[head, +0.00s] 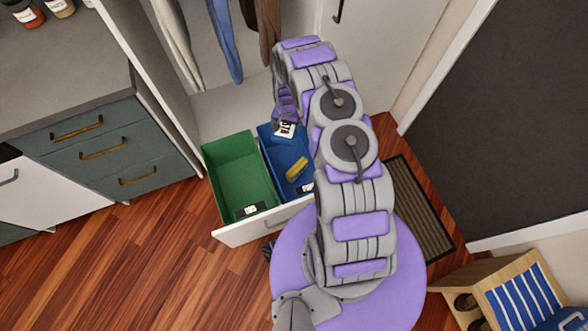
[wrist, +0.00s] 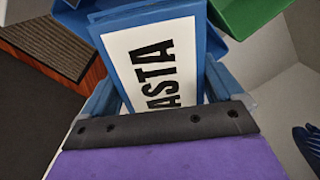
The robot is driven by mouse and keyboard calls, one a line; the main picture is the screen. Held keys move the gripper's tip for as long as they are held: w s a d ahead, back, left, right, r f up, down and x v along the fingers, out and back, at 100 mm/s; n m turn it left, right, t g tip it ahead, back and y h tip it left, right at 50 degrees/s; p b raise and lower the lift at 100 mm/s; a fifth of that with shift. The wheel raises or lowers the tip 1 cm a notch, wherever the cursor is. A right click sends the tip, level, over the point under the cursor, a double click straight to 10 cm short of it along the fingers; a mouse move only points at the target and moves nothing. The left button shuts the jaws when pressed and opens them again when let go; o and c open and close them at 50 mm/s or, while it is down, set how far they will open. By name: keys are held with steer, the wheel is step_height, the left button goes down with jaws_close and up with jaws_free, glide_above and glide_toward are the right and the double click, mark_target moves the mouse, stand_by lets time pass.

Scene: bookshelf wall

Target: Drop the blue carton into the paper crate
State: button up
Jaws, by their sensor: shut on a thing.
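My gripper (head: 285,112) is shut on the blue carton (wrist: 152,68), which has a white panel reading "ASTA" in the wrist view. In the head view the carton's white label (head: 285,130) shows just below my gripper, over the back part of the blue crate. The blue crate (head: 274,150) and a green crate (head: 213,174) stand side by side in a pulled-out white drawer. A yellow item (head: 297,170) lies in the blue crate; the green crate looks empty. Each crate has a small front label, too small to read, so I cannot tell which is the paper crate.
A grey-green drawer cabinet (head: 100,150) stands at left. Clothes (head: 222,40) hang above the drawer. My arm hides part of the blue crate's right side. A striped doormat (head: 420,210) and a wooden bench with a blue striped cushion (head: 525,305) are at right.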

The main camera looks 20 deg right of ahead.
steer(key=d+f+m+b, duration=0.2)
steer(key=d+f+b, duration=0.2)
steer(key=f, duration=1.2)
steer(key=shift+s+m, duration=0.4)
steer(key=o, duration=0.7)
steer(key=shift+d, duration=0.15)
steer(key=shift+o, duration=0.4)
steer(key=shift+d, duration=0.4)
step_height(320, 180, up, 17)
steer(key=p, duration=0.4)
steer(key=shift+r, duration=0.1)
